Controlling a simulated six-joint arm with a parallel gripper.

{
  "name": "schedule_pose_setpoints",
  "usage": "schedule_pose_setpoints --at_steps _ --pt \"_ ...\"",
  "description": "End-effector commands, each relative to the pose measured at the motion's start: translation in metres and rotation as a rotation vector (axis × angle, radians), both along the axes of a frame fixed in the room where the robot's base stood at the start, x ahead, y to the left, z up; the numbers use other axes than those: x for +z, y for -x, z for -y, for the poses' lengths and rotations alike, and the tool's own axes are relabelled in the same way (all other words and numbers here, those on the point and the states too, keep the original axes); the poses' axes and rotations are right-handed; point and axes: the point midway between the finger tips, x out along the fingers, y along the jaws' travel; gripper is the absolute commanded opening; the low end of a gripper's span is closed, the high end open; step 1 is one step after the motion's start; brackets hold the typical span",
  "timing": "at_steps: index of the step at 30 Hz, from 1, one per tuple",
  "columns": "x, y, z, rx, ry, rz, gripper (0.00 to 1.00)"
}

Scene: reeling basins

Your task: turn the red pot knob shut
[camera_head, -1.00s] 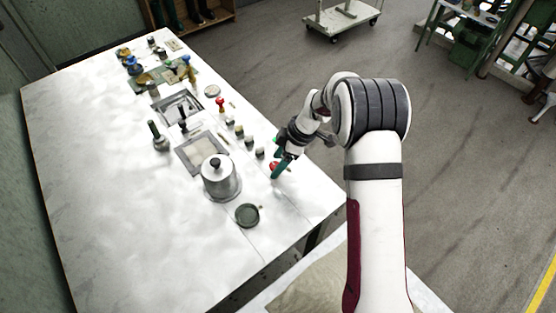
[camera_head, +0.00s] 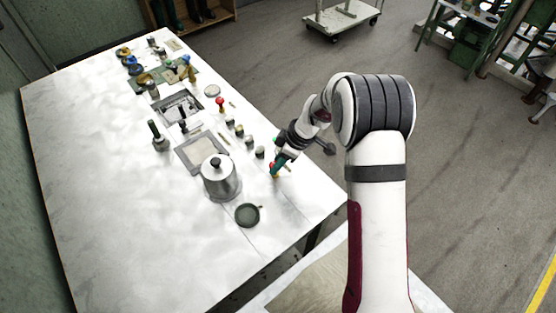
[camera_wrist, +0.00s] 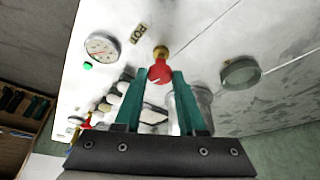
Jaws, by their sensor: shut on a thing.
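The red pot knob (camera_wrist: 159,76) sits on a brass stem (camera_wrist: 162,52) at the table's front edge, beside a plate marked POT (camera_wrist: 138,34). My gripper (camera_wrist: 160,71) has its two green fingertips on either side of the knob and is shut on it. A pale mark shows on the knob's face. In the head view my gripper (camera_head: 279,164) is at the table's right edge, and its fingers hide most of the knob.
A round gauge (camera_wrist: 101,47) and a green light (camera_wrist: 88,66) are near the knob. A metal pot (camera_head: 220,180) and a shallow green dish (camera_head: 247,214) stand on the table (camera_head: 110,220). Another red knob (camera_head: 220,102) is farther back. The table's front left is clear.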

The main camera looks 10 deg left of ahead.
Motion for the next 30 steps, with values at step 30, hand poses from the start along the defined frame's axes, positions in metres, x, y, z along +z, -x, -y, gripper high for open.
schedule_pose_setpoints --at_steps 30 --pt "0.0006 0.0056 -0.0041 -0.794 -0.001 0.002 0.00"
